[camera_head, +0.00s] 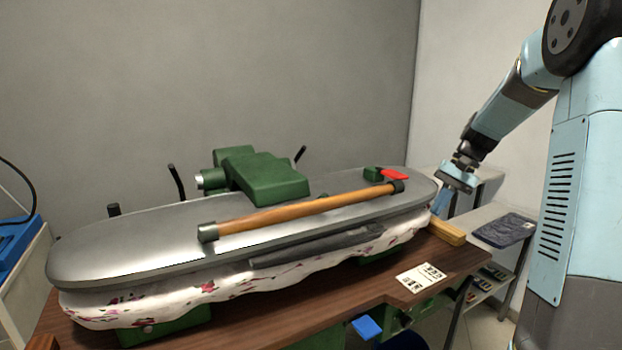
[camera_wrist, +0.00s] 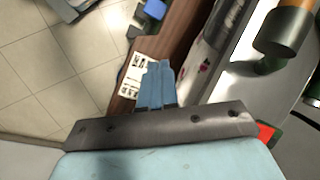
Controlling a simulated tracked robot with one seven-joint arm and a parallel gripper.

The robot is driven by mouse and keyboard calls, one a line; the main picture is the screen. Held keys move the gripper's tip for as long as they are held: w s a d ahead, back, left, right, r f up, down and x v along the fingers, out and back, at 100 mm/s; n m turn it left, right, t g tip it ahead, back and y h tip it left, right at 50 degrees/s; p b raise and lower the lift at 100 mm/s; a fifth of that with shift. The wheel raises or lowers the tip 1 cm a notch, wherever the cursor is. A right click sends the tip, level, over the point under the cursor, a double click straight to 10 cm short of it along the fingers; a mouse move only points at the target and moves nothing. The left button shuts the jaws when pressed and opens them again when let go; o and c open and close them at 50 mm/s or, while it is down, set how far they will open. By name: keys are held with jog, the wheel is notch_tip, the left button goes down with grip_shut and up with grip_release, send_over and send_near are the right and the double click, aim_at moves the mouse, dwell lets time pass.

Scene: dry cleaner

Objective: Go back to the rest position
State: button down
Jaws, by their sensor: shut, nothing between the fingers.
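My gripper (camera_head: 441,203) hangs at the right end of the press, beside its rounded metal top and above the wooden table edge. In the wrist view its blue fingers (camera_wrist: 156,84) are together with nothing between them. In the head view the fingers are small and partly hard to make out. My arm reaches in from the right side of the picture, bent downward.
A closed ironing press (camera_head: 120,245) with a wooden handle bar (camera_head: 300,212) fills the table. Patterned white cloth (camera_head: 240,285) shows under its lid. A printed card (camera_head: 421,277) and a wooden block (camera_head: 447,232) lie nearby. A shelf (camera_head: 492,212) stands behind.

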jog(key=s+a+r+n+t+h, duration=0.1)
jog(key=s+a+r+t, duration=0.1)
jog(key=s, duration=0.7)
jog(key=s+a+r+n+t+h, duration=0.2)
jog(key=s+a+r, duration=0.1)
jog(key=s, duration=0.7)
jog(key=s+a+r+n+t+h, duration=0.1)
jog(key=s+a+r+t+h, duration=0.1)
jog(key=s, duration=0.7)
jog(key=shift+s+a+r+t, duration=0.4)
jog(key=shift+a+r, duration=0.05)
jog(key=shift+a, duration=0.75)
jog(key=c, duration=1.8)
grip_release()
